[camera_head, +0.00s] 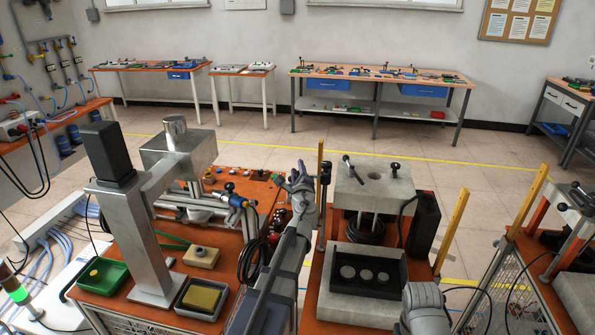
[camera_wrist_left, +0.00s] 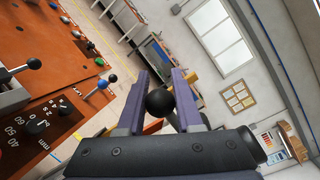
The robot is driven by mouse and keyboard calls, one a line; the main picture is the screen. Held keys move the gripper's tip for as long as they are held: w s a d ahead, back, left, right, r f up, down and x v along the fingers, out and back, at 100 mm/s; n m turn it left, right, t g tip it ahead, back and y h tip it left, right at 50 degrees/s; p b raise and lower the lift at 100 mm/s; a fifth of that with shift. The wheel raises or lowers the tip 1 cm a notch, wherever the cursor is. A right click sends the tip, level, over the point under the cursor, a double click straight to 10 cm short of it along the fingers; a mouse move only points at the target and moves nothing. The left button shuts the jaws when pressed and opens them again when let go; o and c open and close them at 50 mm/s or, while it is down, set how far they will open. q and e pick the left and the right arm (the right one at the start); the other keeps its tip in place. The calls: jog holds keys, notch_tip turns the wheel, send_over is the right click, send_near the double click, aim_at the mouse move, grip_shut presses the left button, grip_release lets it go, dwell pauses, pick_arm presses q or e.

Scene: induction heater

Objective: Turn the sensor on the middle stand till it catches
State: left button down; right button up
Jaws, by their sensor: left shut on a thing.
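My left gripper (camera_head: 298,174) is above the right edge of the left orange bench in the head view. In the left wrist view its two purple fingers (camera_wrist_left: 160,98) are on either side of a round black ball (camera_wrist_left: 160,103) and shut on it. I cannot tell whether this ball belongs to the sensor. A slim dark upright part with a black head (camera_head: 325,173) stands just right of the gripper, at the left edge of the middle stand. The middle stand has a pale block (camera_head: 372,190) on top with black levers.
A black tray (camera_head: 368,290) with three round discs lies at the front of the middle stand. Yellow posts (camera_head: 450,232) rise at its corners. A metal column (camera_head: 135,235) and a green bin (camera_head: 103,275) stand on the left bench. The floor behind is clear.

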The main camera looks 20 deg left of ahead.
pick_arm(q)
jog(key=w+d+m+h, duration=0.2)
jog(key=w+m+h, duration=0.1)
jog(key=m+h, duration=0.2)
jog(key=w+d+m+t+h, duration=0.1)
jog(key=w+m+h, duration=0.3)
jog(key=h, duration=0.5)
jog(key=shift+d+m+h, duration=0.4)
jog(key=shift+d+m, duration=0.05)
jog(key=shift+m, duration=0.05)
jog(key=c, duration=0.6)
grip_release()
